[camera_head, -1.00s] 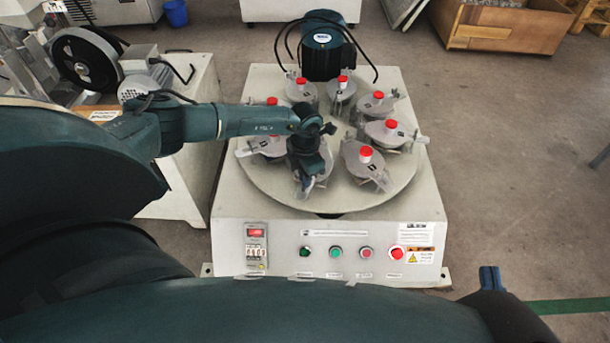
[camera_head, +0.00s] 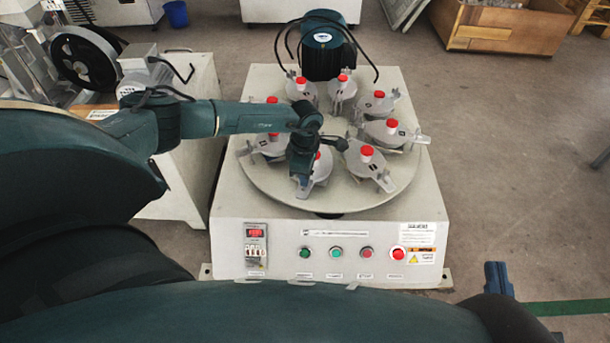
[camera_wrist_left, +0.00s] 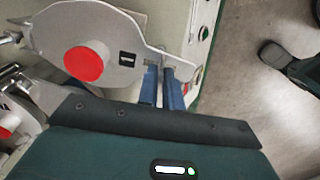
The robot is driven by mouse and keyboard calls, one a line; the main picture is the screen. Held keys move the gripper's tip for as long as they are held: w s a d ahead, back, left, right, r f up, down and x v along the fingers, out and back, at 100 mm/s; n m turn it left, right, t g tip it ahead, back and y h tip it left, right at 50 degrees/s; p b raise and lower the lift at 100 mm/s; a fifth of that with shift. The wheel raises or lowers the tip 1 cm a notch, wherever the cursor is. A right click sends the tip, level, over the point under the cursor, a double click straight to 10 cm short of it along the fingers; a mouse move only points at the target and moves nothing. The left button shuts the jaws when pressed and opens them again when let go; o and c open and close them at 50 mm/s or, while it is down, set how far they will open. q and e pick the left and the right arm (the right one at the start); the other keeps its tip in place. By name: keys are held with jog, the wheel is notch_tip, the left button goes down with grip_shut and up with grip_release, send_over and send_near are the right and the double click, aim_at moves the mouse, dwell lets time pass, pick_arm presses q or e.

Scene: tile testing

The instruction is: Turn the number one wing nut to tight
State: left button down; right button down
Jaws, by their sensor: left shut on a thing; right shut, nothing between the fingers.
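A round turntable (camera_head: 262,195) carries several grey clamp plates with red knobs. The front plate (camera_head: 321,172) is partly hidden behind my left gripper (camera_head: 301,186). In the left wrist view, that plate shows its red knob (camera_wrist_left: 85,64) and a small dark label whose number I cannot read. My left gripper's blue fingers (camera_wrist_left: 164,82) are shut on the small wing nut (camera_wrist_left: 166,62) at the plate's outer tip. The fingers mostly hide the nut. My right gripper (camera_head: 497,279) is shut and empty, at the lower right, away from the machine.
The machine's front panel (camera_head: 350,250) has a small display, several buttons and a yellow warning label. A dark motor (camera_head: 326,50) with cables stands behind the turntable. Another white machine (camera_head: 190,160) stands at left. The floor to the right is open.

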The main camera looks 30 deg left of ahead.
pick_arm(q)
jog(key=shift+m, duration=0.3)
jog(key=c, duration=1.6)
grip_release()
jog(key=shift+o, duration=0.2)
jog(key=shift+r, duration=0.1)
